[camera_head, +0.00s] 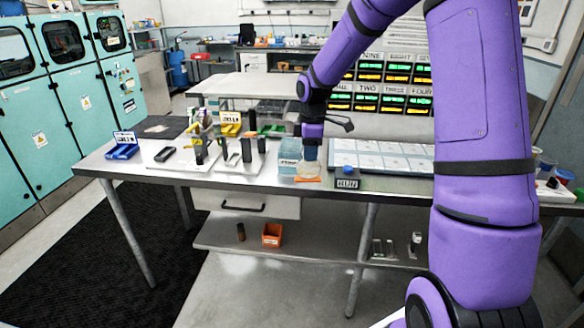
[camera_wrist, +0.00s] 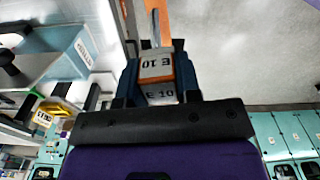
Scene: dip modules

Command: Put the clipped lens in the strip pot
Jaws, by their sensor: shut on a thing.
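My gripper (camera_head: 311,152) is low over the middle of the bench. In the wrist view my gripper (camera_wrist: 156,72) is shut on a grey and orange clip block marked "E 10" (camera_wrist: 155,68), with a thin grey piece beyond it. I take this for the clipped lens; the lens itself is not clear to me. A translucent blue container (camera_head: 289,150) stands just left of my gripper; it also shows at the left of the wrist view (camera_wrist: 60,60) with a white label I cannot read fully. I cannot tell if it is the strip pot.
A black sign box (camera_head: 347,183) and a pale gridded panel (camera_head: 385,158) are to the right. White stands with upright dark pieces (camera_head: 237,158) crowd the left. An orange bin (camera_head: 272,235) sits on the lower shelf.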

